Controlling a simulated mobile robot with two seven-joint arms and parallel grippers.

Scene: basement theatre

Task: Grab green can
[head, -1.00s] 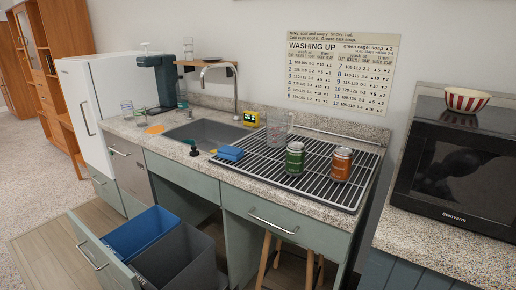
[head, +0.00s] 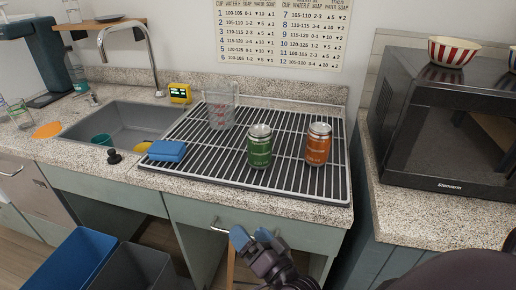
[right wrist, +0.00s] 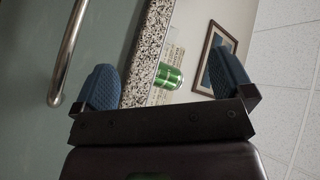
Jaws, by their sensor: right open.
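The green can (head: 260,147) stands upright on the black drying rack (head: 215,170), left of an orange can (head: 318,145). My right gripper (head: 254,236) is low in front of the counter, below and apart from the green can, close to the drawer handle. In the right wrist view the gripper (right wrist: 167,85) is open, with two blue pads wide apart and nothing between them. The green can (right wrist: 169,77) shows beyond the pads, partly cut off by the counter edge (right wrist: 150,40). My left gripper is not in view.
A blue sponge (head: 167,151) and a clear measuring cup (head: 221,108) are on the rack's left side. The sink (head: 125,120) lies further left. A microwave (head: 445,125) stands at the right. Open bins (head: 75,262) sit below left.

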